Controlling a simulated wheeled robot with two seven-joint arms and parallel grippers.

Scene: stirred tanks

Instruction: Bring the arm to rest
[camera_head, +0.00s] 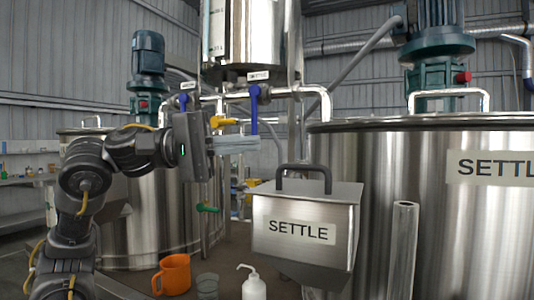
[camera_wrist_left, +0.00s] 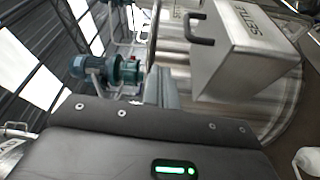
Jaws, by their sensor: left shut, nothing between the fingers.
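My left gripper (camera_head: 236,143) is raised in the middle of the head view, its arm coming in from the left. Its fingers are shut with nothing between them, and they point right, in front of the pipework below the blue-handled valve. In the left wrist view the shut fingers (camera_wrist_left: 160,88) show beyond the dark gripper body. The metal box labelled SETTLE (camera_head: 300,232) stands to the right of and below the gripper, apart from it. It also shows in the left wrist view (camera_wrist_left: 245,45). My right gripper is not in view.
A large steel tank (camera_head: 440,215) labelled SETTLE fills the right side. Another tank (camera_head: 155,225) stands behind my left arm. An orange jug (camera_head: 174,274), a glass beaker (camera_head: 207,286) and a white squeeze bottle (camera_head: 253,287) stand at the bottom. A blue valve handle (camera_head: 254,108) hangs close to the fingers.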

